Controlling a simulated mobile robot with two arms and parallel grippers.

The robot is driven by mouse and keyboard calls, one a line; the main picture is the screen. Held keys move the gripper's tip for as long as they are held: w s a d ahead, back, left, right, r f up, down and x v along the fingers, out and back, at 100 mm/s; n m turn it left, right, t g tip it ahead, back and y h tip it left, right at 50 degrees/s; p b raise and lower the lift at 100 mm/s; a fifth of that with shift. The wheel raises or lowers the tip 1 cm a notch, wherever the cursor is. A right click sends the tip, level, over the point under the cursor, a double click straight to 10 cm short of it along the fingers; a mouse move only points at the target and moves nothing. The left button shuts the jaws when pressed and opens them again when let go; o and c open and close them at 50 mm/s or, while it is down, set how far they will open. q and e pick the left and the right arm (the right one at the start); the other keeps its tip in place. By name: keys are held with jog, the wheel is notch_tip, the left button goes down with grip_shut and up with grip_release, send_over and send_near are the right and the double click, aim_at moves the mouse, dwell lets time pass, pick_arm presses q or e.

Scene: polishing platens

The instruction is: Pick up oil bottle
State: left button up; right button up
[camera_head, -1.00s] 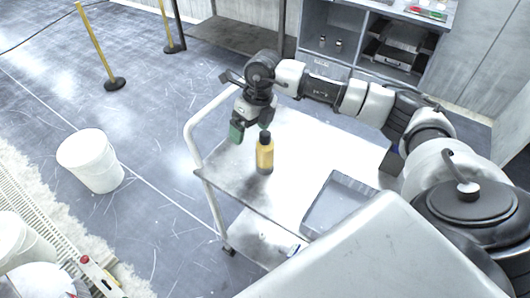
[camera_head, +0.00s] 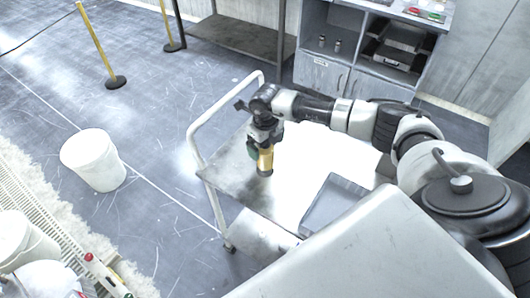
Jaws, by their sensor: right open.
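The oil bottle (camera_head: 265,162) is yellow with a dark base and stands upright on the top shelf of the white cart (camera_head: 232,182). My right gripper (camera_head: 264,147) is over the bottle's upper part and hides its black cap. A green finger pad shows on the bottle's left side. The jaws are open around or just in front of the bottle's top; contact cannot be made out. My left gripper is not in view.
A grey tray (camera_head: 334,203) lies on the cart to the right of the bottle. The cart's white handle rail (camera_head: 196,135) rises at the left. A white bucket (camera_head: 93,160) stands on the floor. A cabinet (camera_head: 352,60) is behind.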

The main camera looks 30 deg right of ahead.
jog(key=shift+f, duration=0.35)
jog(key=shift+c, duration=0.4)
jog(key=c, duration=1.4)
jog(key=shift+c, duration=0.4)
jog(key=shift+r, duration=0.15)
